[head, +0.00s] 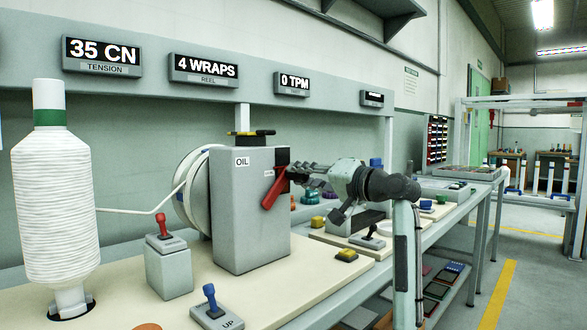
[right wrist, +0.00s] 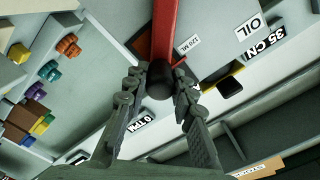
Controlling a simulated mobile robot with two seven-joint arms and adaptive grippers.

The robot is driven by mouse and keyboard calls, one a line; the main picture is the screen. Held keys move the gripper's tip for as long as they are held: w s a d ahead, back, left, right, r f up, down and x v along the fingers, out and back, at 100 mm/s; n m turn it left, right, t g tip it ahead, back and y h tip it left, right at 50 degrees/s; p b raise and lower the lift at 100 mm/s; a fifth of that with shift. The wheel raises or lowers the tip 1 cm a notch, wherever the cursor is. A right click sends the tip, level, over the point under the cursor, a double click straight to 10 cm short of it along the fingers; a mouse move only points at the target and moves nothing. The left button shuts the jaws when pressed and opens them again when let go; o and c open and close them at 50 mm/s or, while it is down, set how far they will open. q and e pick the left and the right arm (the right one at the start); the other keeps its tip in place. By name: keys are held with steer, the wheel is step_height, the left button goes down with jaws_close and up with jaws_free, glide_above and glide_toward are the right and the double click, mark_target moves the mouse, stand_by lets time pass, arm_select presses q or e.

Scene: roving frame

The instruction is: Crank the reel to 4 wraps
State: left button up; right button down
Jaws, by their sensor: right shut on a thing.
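The reel (head: 187,200) is a pale round drum, partly hidden behind a grey box (head: 240,225) marked OIL. The display above (head: 205,69) reads 4 WRAPS. A red lever (head: 272,190) is on the right side of the box; it also shows in the right wrist view (right wrist: 165,30), ending in a black knob (right wrist: 160,80). My right gripper (head: 293,172) reaches in from the right, and its fingers (right wrist: 160,92) are closed around the black knob. My left gripper is not in view.
A white thread cone (head: 55,200) stands at the left, with a thread running to the reel. A red-knobbed switch (head: 163,225) and a blue-knobbed switch (head: 210,300) stand before the box. A yellow button (head: 347,254) sits near the bench edge.

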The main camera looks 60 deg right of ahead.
steer(key=shift+d+f+m, duration=0.3)
steer(key=shift+f+m, duration=0.25)
steer(key=shift+m, duration=0.15)
steer(key=shift+d+f, duration=0.2)
steer(key=shift+f, duration=0.2)
steer(key=shift+s+d+f, duration=0.1)
steer(key=shift+f, duration=0.05)
steer(key=c, duration=1.3)
jaws_free()
steer(key=shift+o, duration=0.2)
steer(key=v, duration=1.2)
steer(key=shift+d, duration=0.1)
